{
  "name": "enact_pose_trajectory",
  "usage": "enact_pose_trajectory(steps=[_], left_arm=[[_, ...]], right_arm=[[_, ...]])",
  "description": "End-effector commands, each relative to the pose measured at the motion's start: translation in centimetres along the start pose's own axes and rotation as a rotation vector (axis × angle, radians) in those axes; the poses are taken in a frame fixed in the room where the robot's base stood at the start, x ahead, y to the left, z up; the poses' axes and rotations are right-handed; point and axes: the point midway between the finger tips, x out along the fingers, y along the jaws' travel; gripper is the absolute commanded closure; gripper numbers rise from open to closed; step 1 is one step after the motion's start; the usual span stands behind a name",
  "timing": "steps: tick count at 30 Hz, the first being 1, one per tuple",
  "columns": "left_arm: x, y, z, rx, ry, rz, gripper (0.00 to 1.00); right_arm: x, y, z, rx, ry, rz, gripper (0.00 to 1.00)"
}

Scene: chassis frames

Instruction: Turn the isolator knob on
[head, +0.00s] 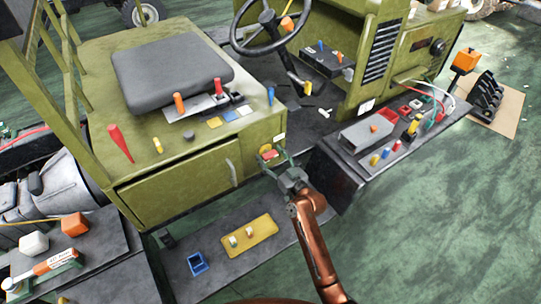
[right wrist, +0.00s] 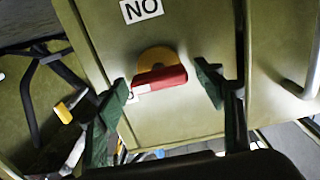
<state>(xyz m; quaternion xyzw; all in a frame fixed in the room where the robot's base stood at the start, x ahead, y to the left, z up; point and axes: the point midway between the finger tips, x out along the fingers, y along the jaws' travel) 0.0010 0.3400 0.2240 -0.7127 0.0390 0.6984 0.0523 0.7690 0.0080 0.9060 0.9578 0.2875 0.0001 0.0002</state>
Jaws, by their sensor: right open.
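The isolator knob (head: 269,155) is on the olive side panel of the vehicle, below the seat, at the middle of the head view. In the right wrist view the knob (right wrist: 160,79) is a red bar on a round yellow plate, lying nearly level with a slight tilt. My right gripper (head: 274,163) is in front of it. In the right wrist view the open fingers (right wrist: 168,88) stand on either side of the red bar, apart from it, with gaps on both sides. My left gripper is not in view.
A dark step (head: 210,272) with a yellow tray (head: 262,240) is below. A tool-laden shelf (head: 395,150) is to the right.

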Motion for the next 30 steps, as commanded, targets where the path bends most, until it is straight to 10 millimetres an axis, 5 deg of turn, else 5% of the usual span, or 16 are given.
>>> enact_pose_trajectory(steps=[9, 27, 30], left_arm=[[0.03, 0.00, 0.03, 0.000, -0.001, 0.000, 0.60], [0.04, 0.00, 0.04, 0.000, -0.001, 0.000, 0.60], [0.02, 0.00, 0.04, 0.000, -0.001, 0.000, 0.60]], right_arm=[[0.31, -0.02, 0.00, 0.000, 0.000, 0.000, 0.38], [0.26, 0.03, 0.02, 0.000, -0.001, 0.001, 0.79], [0.26, 0.03, 0.01, 0.002, -0.001, 0.001, 0.80]])
